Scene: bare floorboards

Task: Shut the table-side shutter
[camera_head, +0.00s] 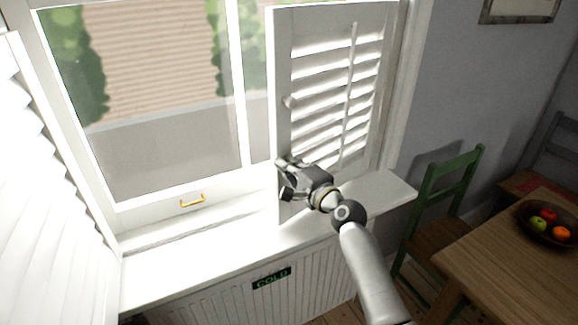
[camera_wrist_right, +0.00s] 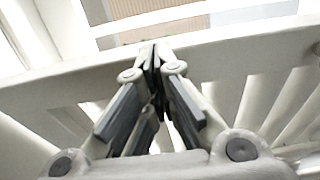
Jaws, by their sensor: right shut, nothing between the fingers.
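The table-side shutter (camera_head: 335,85) is the white louvred panel on the right of the window. It stands swung partly out from the window, hinged at its right edge, with a small knob (camera_head: 289,102) near its free left edge. My right gripper (camera_head: 280,170) is shut and empty at the lower part of the panel, near its free edge. In the right wrist view my shut fingertips (camera_wrist_right: 152,52) lie over the panel's white edge rail (camera_wrist_right: 240,48); I cannot tell if they touch it. My left gripper is not in view.
Another white louvred shutter (camera_head: 40,190) stands open at the left. Below are the sill (camera_head: 190,262) and a radiator cover with a COLD sign (camera_head: 272,278). A green chair (camera_head: 440,190) and a wooden table (camera_head: 520,260) with a fruit bowl (camera_head: 545,222) stand at the right.

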